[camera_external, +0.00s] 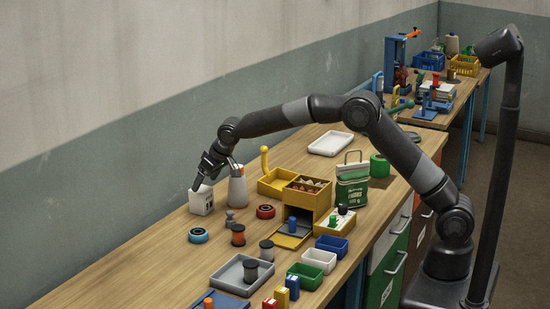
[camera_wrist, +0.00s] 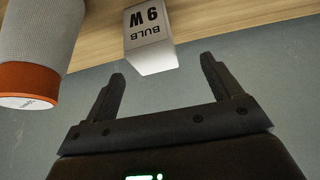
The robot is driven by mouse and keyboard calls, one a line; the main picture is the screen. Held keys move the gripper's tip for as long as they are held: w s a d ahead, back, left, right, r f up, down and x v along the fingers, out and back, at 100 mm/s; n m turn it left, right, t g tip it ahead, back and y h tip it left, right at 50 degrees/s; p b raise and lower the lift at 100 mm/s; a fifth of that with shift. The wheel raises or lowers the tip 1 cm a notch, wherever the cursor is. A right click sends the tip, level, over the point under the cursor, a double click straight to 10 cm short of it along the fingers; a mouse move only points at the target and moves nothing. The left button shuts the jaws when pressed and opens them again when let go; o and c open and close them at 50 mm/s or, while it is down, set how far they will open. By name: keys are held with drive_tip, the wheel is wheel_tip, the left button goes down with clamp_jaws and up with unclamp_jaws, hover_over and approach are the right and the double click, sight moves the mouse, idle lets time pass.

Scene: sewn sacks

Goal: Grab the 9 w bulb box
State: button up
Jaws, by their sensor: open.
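The 9 W bulb box (camera_external: 201,201) is a small white box with dark print, standing on the wooden bench near the wall. In the wrist view the bulb box (camera_wrist: 150,37) appears upside down, with "BULB 9 W" readable on one face. My gripper (camera_wrist: 163,70) is open and empty, its two dark fingers apart. The box lies just beyond the fingertips in that view, roughly centred between them. In the external view my gripper (camera_external: 202,182) is right at the top of the box; I cannot tell whether it touches.
A grey-white bottle with an orange part (camera_external: 237,187) stands close to the right of the box; it also shows in the wrist view (camera_wrist: 30,50). A blue-ringed roll (camera_external: 198,236) and several spools lie nearer. The bench left of the box is clear.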

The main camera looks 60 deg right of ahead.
sight(201, 190)
drive_tip(key=x, duration=0.4)
drive_tip(key=shift+f, duration=0.1)
drive_tip(key=shift+d+x, duration=0.2)
drive_tip(key=shift+x, duration=1.1)
drive_tip(key=shift+d+x, duration=0.2)
drive_tip(key=shift+x, duration=1.1)
drive_tip(key=shift+s, duration=0.2)
drive_tip(key=shift+c, duration=0.3)
drive_tip(key=c, duration=1.1)
